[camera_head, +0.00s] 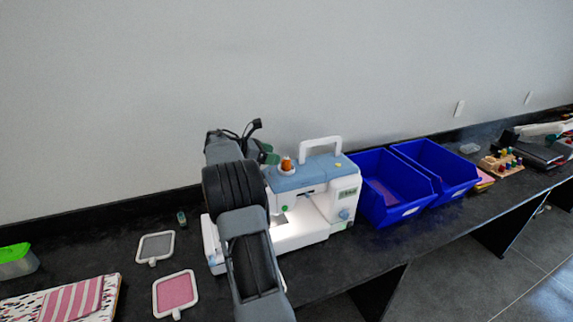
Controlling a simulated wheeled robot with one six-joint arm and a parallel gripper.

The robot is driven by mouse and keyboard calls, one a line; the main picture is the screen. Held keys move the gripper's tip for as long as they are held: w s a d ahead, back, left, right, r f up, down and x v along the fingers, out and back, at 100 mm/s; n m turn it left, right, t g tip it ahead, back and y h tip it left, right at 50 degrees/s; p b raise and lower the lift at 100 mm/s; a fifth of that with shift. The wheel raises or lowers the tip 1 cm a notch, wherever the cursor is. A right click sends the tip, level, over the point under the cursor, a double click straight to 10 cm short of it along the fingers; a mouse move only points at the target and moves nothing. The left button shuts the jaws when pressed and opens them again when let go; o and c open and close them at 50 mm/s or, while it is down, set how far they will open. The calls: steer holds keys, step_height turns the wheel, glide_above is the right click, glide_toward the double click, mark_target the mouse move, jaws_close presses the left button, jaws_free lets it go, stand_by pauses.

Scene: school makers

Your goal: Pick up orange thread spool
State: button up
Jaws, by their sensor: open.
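The orange thread spool (287,164) stands upright on the blue top of the white sewing machine (318,206), near its left end. My gripper (268,155) is just left of the spool, at about the same height in the picture, and is open. It is small and partly hidden behind my own arm, so its fingers are hard to make out. I cannot tell whether it touches the spool; nothing shows held in it.
Two blue bins (392,190) stand right of the machine, with a wooden spool rack (500,163) farther right. Left on the dark bench are a grey hoop (155,246), a pink hoop (175,291), folded fabric (62,300) and a green-lidded box (16,262). A wall runs behind.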

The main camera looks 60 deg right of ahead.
mark_target(287, 157)
steer(key=shift+f+p+x, duration=0.1)
steer(key=shift+p+x, duration=0.35)
steer(key=shift+x, duration=1.15)
steer(key=shift+f+p+x, duration=0.15)
steer(key=shift+p+x, duration=0.3)
steer(key=shift+x, duration=1.2)
steer(key=shift+a, duration=0.15)
steer(key=shift+c, duration=0.3)
steer(key=c, duration=1)
steer(key=shift+o, duration=0.2)
steer(key=shift+r, duration=0.1)
